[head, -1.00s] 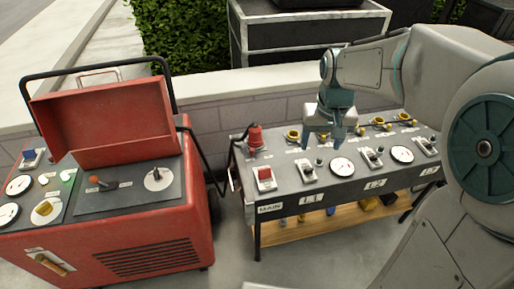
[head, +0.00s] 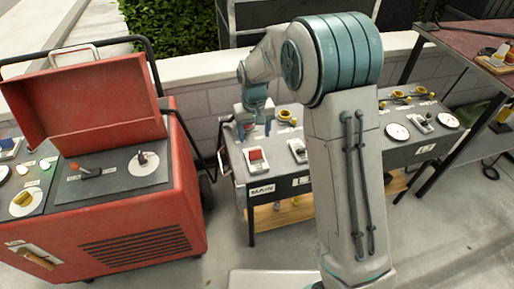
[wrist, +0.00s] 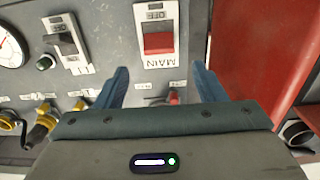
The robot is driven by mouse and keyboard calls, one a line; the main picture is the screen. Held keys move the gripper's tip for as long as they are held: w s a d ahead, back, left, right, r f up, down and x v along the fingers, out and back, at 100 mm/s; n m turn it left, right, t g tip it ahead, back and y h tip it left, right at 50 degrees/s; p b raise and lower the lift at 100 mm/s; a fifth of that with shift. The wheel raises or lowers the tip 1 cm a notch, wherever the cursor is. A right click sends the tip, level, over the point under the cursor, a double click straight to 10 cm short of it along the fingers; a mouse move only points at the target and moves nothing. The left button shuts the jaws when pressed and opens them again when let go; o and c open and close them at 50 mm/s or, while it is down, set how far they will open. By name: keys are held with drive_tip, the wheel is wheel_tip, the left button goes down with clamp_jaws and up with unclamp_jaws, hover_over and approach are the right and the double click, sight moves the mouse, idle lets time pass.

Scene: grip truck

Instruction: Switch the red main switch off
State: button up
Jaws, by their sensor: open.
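The red main switch (head: 256,157) is a red rocker in a white frame at the left end of the grey distribution panel (head: 283,184), above a MAIN label. In the wrist view the red main switch (wrist: 158,42) is near the top centre, with OFF and MAIN lettering around it. My gripper (head: 254,130) is open and empty, pointing down over the panel's left end, just behind the switch. In the wrist view its two blue fingers (wrist: 158,70) stand apart, with the switch beyond their tips and not touched. Which way the rocker is set is hard to tell.
A red generator (head: 150,225) with a raised lid stands left of the panel. A smaller switch (head: 298,150) sits right of the main switch. A dark table (head: 470,45) stands right.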

sight(255, 150)
wheel_tip(255, 150, down, 7)
drive_tip(key=shift+d+f, duration=0.1)
idle(0.3)
drive_tip(key=c, duration=1)
drive_tip(key=shift+d+b, duration=0.1)
drive_tip(key=shift+b, duration=0.25)
